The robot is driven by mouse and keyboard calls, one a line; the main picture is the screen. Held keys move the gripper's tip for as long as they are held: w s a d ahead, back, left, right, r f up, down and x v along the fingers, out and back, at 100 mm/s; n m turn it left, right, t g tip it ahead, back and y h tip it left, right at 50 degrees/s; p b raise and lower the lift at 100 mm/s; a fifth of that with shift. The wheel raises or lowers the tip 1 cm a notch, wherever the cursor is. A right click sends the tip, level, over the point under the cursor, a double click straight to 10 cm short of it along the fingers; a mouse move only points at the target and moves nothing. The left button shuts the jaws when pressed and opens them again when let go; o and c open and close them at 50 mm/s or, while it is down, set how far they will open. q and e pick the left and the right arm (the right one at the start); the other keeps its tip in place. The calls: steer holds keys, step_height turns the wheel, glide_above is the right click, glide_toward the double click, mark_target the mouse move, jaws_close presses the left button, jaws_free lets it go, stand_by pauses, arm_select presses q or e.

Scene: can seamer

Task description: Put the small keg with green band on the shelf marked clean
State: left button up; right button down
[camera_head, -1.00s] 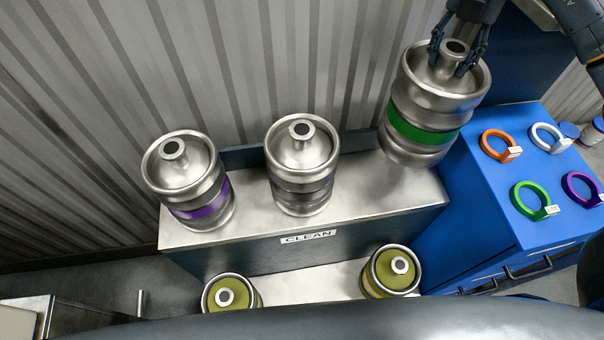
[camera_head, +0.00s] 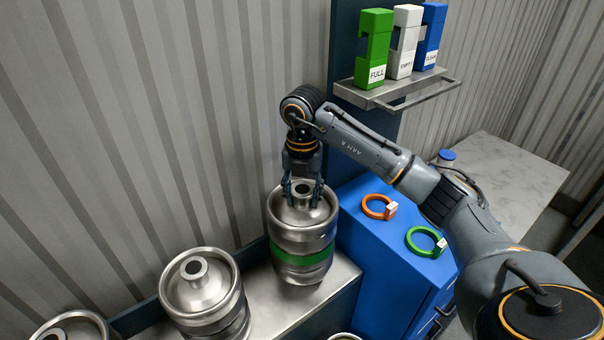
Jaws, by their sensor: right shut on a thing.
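The small keg with the green band (camera_head: 303,240) is upright at the right end of the metal shelf (camera_head: 282,307). My right gripper (camera_head: 303,192) is above it with its fingers shut on the keg's top neck. The keg's base looks to be at the shelf top; I cannot tell whether it bears its full weight there. The shelf's "CLEAN" label, seen earlier, is out of view now. My left gripper is not in view.
A plain steel keg (camera_head: 203,292) stands left of the green-banded keg, with a gap between. Another keg (camera_head: 75,328) is at the lower left. A blue cabinet (camera_head: 375,248) with an orange ring (camera_head: 378,207) and a green ring (camera_head: 426,242) adjoins the shelf's right end. A corrugated wall stands behind.

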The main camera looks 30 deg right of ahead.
mark_target(303, 214)
steer(key=shift+f, duration=0.95)
steer(key=shift+f+p, duration=0.75)
steer(key=shift+f, duration=1.35)
steer(key=c, duration=0.6)
jaws_free()
steer(key=shift+s, duration=0.1)
